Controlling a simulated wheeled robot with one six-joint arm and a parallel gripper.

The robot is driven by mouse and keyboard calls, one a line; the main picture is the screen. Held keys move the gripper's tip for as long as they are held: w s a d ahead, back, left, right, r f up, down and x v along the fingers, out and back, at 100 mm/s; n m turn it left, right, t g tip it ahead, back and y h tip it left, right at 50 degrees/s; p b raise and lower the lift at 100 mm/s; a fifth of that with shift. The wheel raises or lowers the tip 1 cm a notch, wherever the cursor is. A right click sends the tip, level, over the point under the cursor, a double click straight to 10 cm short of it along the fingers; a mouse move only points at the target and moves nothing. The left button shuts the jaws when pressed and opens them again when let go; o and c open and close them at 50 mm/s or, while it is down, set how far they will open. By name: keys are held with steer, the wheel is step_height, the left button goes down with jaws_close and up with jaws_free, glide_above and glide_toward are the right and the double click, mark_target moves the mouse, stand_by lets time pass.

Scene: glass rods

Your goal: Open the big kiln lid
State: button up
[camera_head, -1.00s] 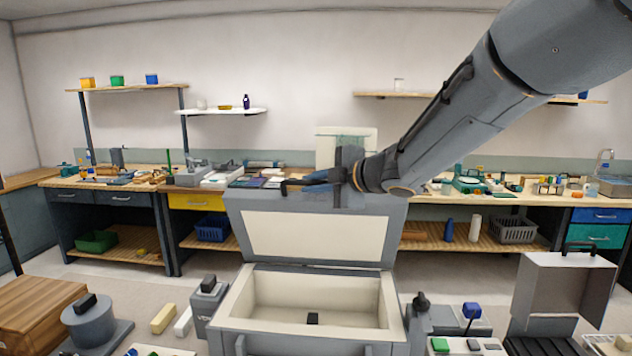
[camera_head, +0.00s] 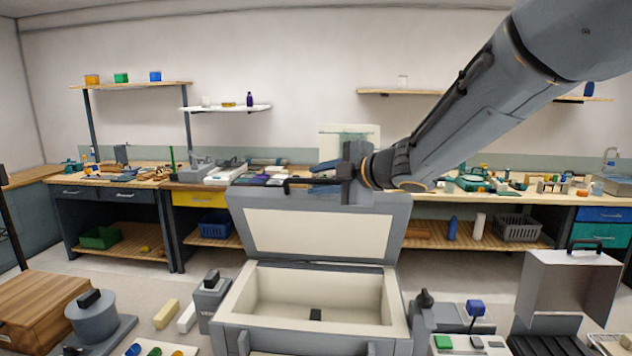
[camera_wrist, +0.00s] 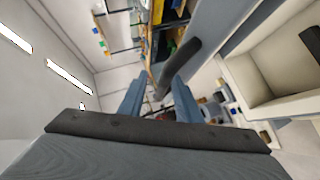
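The big kiln (camera_head: 232,300) is a grey box with a cream lining, in the lower middle of the head view. Its lid (camera_head: 315,232) stands raised at the back, leaning upright, with its cream inner face towards me and the chamber exposed. My gripper (camera_head: 322,178) is at the lid's top edge, its fingers pointing left. A dark handle bar (camera_head: 298,181) runs between the fingers. In the wrist view my gripper (camera_wrist: 160,88) has its fingers apart on either side of the handle (camera_wrist: 181,65), with a gap beside it. The kiln chamber shows at right (camera_wrist: 265,65).
Behind the lid is a long workbench (camera_head: 120,183) with tools. A wooden box (camera_head: 35,305) and a grey round pot (camera_head: 92,320) stand at left. An open grey case (camera_head: 565,285) stands at right. Shelves (camera_head: 225,108) hang on the wall.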

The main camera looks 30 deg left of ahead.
steer(key=b+v, duration=0.2)
steer(key=v, duration=0.4)
steer(key=shift+d+r, duration=0.25)
stand_by(0.3)
